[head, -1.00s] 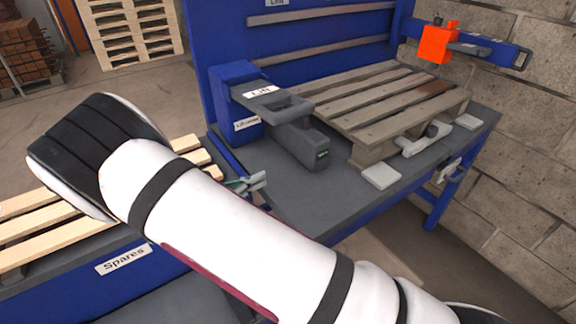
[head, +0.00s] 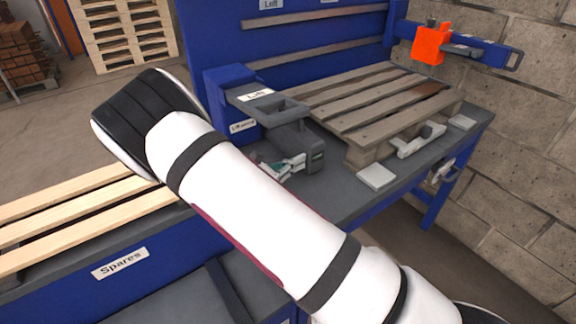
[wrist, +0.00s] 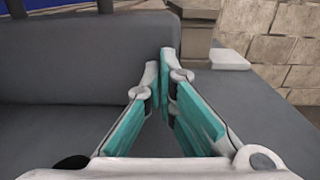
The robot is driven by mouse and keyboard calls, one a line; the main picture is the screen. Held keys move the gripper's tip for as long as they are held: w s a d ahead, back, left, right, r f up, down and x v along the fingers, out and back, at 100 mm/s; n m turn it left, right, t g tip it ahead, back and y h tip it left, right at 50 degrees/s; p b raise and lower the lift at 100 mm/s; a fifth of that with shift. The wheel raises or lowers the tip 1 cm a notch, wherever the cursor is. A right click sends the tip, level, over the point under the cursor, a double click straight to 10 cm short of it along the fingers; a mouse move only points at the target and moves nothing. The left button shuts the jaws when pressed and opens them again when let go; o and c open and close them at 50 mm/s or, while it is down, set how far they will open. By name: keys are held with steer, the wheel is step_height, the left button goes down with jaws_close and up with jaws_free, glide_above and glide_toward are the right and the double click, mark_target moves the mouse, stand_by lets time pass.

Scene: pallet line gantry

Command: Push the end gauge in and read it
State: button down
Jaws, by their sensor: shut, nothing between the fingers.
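A dark grey gauge body (head: 290,132) sticks out from a blue housing (head: 228,85) at the bench's left end. My arm hides part of the bench.
A worn wooden pallet (head: 385,112) lies on the grey bench (head: 345,200), with pale pads and a light handle-like fitting (head: 420,140) at its near edge. An orange block (head: 431,45) sits on a blue beam at right. Spare slats (head: 70,205) lie at left.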

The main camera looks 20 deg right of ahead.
mark_target(309, 156)
steer(key=shift+d, duration=0.15)
steer(key=shift+x, duration=2)
